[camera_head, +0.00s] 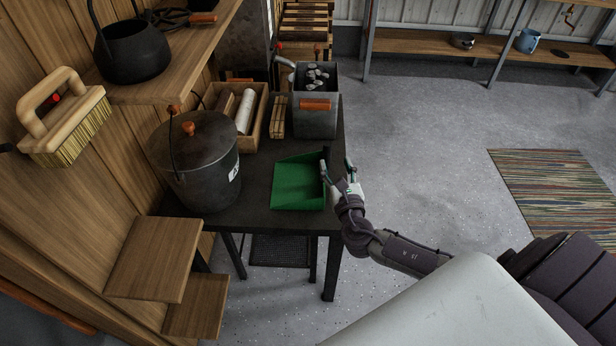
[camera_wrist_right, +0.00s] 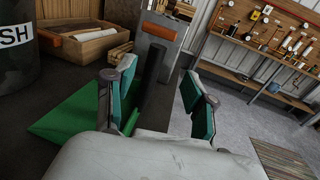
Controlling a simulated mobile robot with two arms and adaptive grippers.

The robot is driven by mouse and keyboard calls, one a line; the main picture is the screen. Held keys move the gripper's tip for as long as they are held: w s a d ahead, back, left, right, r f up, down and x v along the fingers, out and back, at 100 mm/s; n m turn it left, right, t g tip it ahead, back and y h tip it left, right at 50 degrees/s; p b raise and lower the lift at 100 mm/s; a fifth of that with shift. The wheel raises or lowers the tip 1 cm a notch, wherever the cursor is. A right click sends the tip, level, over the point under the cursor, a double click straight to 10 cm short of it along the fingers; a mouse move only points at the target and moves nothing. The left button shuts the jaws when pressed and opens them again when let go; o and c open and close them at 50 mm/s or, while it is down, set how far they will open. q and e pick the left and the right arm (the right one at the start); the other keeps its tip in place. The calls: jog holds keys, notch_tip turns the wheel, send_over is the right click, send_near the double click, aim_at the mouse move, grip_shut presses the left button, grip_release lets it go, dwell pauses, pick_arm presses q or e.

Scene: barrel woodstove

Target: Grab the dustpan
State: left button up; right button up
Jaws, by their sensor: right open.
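The green dustpan (camera_head: 298,184) lies on the dark table (camera_head: 252,196), near its right edge. Its dark handle (camera_wrist_right: 154,94) shows in the right wrist view, standing between the two fingers, and the green pan (camera_wrist_right: 68,118) shows at the left. My right gripper (camera_head: 337,170) is open at the dustpan's right side, with one finger on each side of the handle. The right wrist view also shows the open right gripper (camera_wrist_right: 158,98), with a visible gap between the right finger and the handle. My left gripper is not in view.
A lidded ash bucket (camera_head: 196,165), a wooden crate (camera_head: 259,124) and a grey metal bin (camera_head: 315,118) stand on the table around the dustpan. A wooden shelf (camera_head: 196,56) overhangs at upper left. Open floor (camera_head: 420,170) lies right of the table, with a striped rug (camera_head: 560,190) beyond.

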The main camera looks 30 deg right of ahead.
aim_at(328, 151)
jog(key=x, duration=0.8)
jog(key=shift+w+a+f, duration=0.15)
jog(key=shift+a+f, duration=0.1)
jog(key=shift+a, duration=0.05)
grip_shut()
jog(key=shift+r, duration=0.1)
